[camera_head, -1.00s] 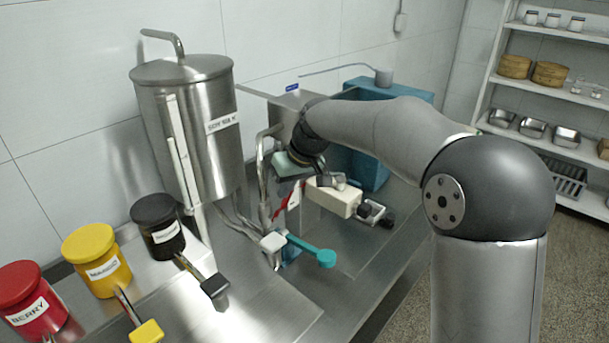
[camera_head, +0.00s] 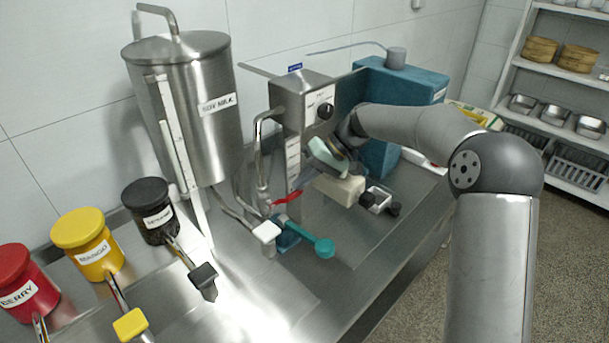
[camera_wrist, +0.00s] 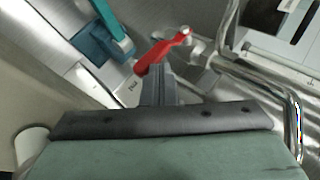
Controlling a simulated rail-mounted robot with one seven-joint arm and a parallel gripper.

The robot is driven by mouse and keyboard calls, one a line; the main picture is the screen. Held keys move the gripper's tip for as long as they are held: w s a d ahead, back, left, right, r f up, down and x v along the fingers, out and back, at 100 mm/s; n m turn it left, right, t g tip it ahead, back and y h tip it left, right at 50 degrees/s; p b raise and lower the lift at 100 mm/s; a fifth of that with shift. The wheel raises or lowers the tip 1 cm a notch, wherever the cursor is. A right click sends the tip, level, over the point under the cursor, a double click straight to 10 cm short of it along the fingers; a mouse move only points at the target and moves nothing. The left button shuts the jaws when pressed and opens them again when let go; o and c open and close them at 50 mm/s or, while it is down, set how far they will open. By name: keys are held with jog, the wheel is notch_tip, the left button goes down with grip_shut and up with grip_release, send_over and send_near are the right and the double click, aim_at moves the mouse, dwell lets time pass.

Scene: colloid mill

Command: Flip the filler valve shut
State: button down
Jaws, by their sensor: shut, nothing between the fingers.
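The filler valve's red lever (camera_head: 287,199) sits at the foot of the steel filler machine (camera_head: 300,105), lying at a shallow slant with its right end slightly higher. In the wrist view the red lever (camera_wrist: 162,50) runs from lower left to upper right just beyond my fingers. My gripper (camera_wrist: 158,72) is shut and empty, its dark fingertips close to the lever's lower left end; I cannot tell if they touch. In the head view the green-grey hand of my gripper (camera_head: 326,158) is above and right of the lever, in front of the machine, and the fingertips are not clear.
A bent steel pipe (camera_head: 258,155) rises left of the lever. Close by are a white-topped tap (camera_head: 266,232), a teal handle (camera_head: 318,246) and a cream block (camera_head: 340,189). The soy milk tank (camera_head: 185,115) stands at left.

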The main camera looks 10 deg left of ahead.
jog(key=shift+f, duration=0.4)
jog(key=shift+d+f, duration=0.2)
jog(key=shift+f, duration=0.15)
jog(key=shift+r, duration=0.1)
jog(key=v, duration=0.8)
jog(key=w+a+v, duration=0.1)
jog(key=v, duration=0.3)
jog(key=shift+w+d+r, duration=0.2)
jog(key=shift+d+r, duration=0.05)
jog(key=shift+r, duration=0.2)
